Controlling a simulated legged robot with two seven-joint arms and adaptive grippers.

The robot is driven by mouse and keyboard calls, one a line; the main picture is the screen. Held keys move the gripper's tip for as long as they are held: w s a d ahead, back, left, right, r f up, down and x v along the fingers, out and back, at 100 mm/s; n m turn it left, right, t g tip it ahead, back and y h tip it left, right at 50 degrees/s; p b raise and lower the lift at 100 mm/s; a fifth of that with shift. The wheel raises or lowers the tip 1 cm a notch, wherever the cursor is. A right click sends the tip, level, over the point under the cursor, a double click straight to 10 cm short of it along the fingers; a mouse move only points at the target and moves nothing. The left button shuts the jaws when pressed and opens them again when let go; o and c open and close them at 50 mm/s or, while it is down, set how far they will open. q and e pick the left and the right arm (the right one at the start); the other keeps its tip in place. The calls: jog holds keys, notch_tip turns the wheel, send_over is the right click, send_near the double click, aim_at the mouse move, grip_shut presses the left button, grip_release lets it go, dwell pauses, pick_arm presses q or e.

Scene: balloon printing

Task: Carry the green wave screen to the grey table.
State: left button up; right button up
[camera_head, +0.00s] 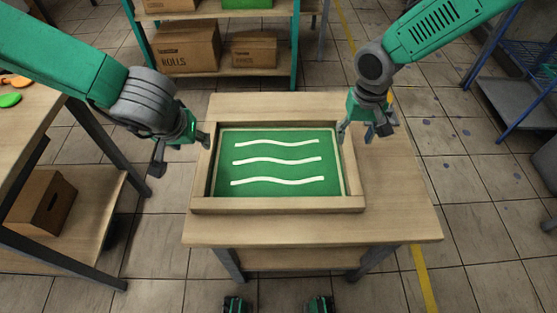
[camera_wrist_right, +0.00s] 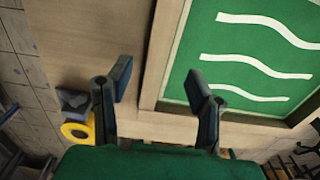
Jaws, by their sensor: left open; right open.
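The green wave screen (camera_head: 278,190), a green panel with white wavy lines in a pale wooden frame, lies flat on a wooden table (camera_head: 400,222). It also shows in the right wrist view (camera_wrist_right: 195,52). My left gripper (camera_head: 181,154) is open and empty at the frame's left edge, one finger near the rim. My right gripper (camera_head: 356,134) is open at the frame's right edge. In the right wrist view, my right gripper's fingers (camera_wrist_right: 158,80) spread on either side of the frame's rim; contact cannot be told.
A side table (camera_head: 40,125) with orange and green pieces stands at left, a cardboard box (camera_head: 42,203) on its lower shelf. A green rack (camera_head: 225,72) with boxes stands behind. A blue-framed rack (camera_head: 510,95) stands at right. A yellow ring (camera_wrist_right: 76,131) shows beside my right gripper.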

jog(key=shift+r, duration=2.3)
